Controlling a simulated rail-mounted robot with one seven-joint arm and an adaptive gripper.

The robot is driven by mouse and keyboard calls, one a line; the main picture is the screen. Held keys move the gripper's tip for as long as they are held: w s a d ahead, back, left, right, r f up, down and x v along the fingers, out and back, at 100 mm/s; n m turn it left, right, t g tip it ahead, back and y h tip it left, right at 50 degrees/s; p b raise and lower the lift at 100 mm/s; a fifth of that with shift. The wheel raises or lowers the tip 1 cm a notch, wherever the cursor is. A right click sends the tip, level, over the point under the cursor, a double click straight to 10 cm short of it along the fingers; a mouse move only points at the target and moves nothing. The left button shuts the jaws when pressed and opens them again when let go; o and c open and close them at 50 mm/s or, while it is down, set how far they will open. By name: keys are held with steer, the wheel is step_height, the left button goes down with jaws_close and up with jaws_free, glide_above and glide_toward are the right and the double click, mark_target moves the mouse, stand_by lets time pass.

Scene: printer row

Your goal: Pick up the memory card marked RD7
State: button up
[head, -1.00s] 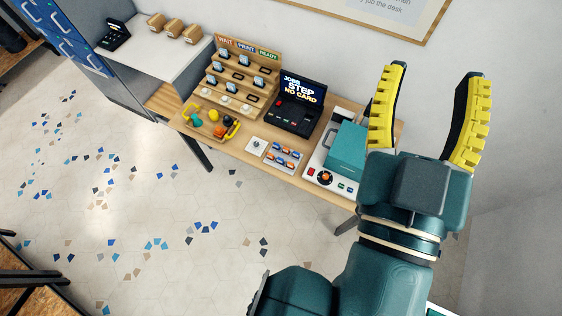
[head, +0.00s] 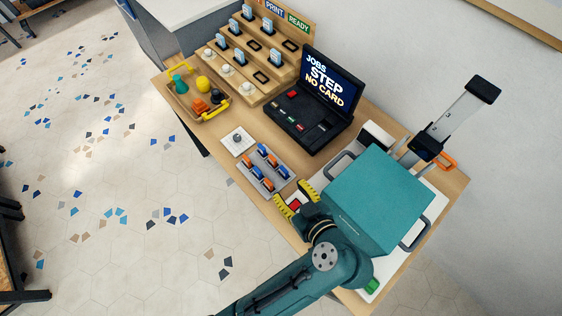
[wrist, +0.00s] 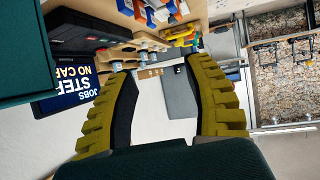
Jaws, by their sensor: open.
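A stepped wooden rack (head: 284,72) stands at the back of the desk in the head view. It holds several upright light-blue card-like pieces (head: 275,57); their markings are too small to read, so I cannot tell which, if any, is RD7. My gripper (head: 289,190) is open and empty above the front of the desk, at the right end of a grey tray (head: 282,181) with several blue and orange pieces, apart from the rack. In the wrist view the yellow fingers (wrist: 160,65) are spread, with a few light-blue pieces (wrist: 141,42) beyond them.
A black console (head: 300,122) has a screen reading "JOBS STEP NO CARD". A teal-topped machine (head: 375,195) stands close beside my arm. A yellow-handled tray (head: 183,99) holds coloured items. A white plate with a knob (head: 237,139) lies on the desk.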

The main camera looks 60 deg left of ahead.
steer(key=b, duration=0.2)
glide_toward(258, 173)
steer(key=x, duration=0.2)
steer(key=b+x, duration=0.1)
steer(key=x, duration=0.1)
steer(key=w+b+x, duration=0.1)
steer(key=x, duration=0.1)
steer(key=shift+d+f, duration=0.2)
steer(key=shift+f, duration=0.1)
steer(key=b+x, duration=0.1)
steer(key=x, duration=0.1)
steer(key=s+x, duration=0.1)
steer(key=x, duration=0.1)
steer(key=shift+a+b, duration=0.4)
steer(key=shift+a, duration=0.05)
steer(key=shift+w+a, duration=0.1)
steer(key=shift+a, duration=0.3)
steer(key=shift+c, duration=0.3)
jaws_close()
